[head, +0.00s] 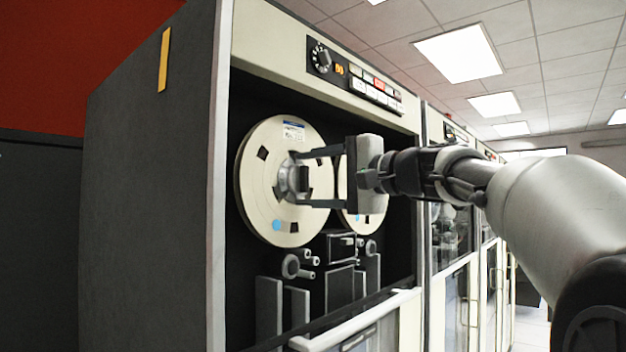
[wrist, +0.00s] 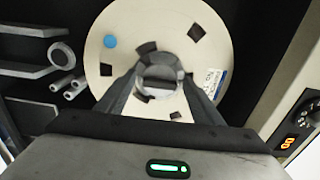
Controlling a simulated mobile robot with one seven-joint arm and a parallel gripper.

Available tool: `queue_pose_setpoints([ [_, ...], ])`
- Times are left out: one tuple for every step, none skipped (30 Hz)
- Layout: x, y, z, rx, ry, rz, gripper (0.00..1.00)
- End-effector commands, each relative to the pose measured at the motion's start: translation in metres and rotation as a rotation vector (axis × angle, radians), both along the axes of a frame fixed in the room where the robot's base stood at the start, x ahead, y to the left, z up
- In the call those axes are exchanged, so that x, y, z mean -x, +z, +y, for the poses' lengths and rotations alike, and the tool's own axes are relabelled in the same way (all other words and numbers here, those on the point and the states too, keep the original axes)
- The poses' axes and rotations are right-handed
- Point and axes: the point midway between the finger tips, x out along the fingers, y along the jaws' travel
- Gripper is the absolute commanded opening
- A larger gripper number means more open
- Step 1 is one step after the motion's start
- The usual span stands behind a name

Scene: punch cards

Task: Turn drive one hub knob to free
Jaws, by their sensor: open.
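The hub knob (head: 291,178) is a round grey metal piece at the centre of the left cream tape reel (head: 262,207) on the nearest tape drive. It also shows in the wrist view (wrist: 159,76), where the reel (wrist: 113,26) fills the upper middle. My gripper (head: 301,180) is open, with one finger above and one below the hub knob in the head view. In the wrist view its fingers (wrist: 160,82) stand on both sides of the knob. I cannot tell whether they touch it. The knob's setting marks are not readable.
A second reel (head: 372,212) sits behind my gripper. Rollers and guides (head: 300,264) lie below the reels. A control panel (head: 355,75) with a dial and buttons is above. The white lower window frame (head: 350,322) and the cabinet's side edges bound the recess.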

Motion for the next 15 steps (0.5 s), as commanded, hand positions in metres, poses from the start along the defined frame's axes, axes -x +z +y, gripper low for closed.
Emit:
queue_pose_setpoints([
  [0.000, 0.000, 0.000, 0.000, 0.000, 0.000, 0.61],
  [0.001, 0.000, -0.001, 0.000, 0.000, 0.000, 0.61],
  [0.002, 0.000, -0.002, -0.001, -0.001, -0.001, 0.61],
  [0.003, 0.000, -0.004, -0.001, -0.002, -0.001, 0.61],
  [0.004, 0.000, -0.006, -0.001, -0.003, -0.001, 0.61],
  [0.007, 0.001, -0.011, -0.001, -0.004, -0.001, 0.61],
  [0.010, 0.001, -0.014, 0.000, -0.004, -0.001, 0.61],
  [0.013, 0.001, -0.018, 0.000, -0.004, -0.001, 0.61],
  [0.018, 0.001, -0.025, 0.000, -0.006, -0.001, 0.61],
  [0.022, 0.001, -0.030, 0.000, -0.006, -0.001, 0.61],
  [0.026, 0.001, -0.036, -0.001, -0.006, -0.001, 0.61],
  [0.033, 0.001, -0.043, -0.001, -0.005, -0.001, 0.61],
  [0.037, 0.001, -0.050, -0.002, -0.006, -0.001, 0.61],
  [0.042, 0.001, -0.056, 0.000, -0.006, -0.001, 0.61],
  [0.048, 0.001, -0.063, 0.001, -0.005, -0.001, 0.61],
])
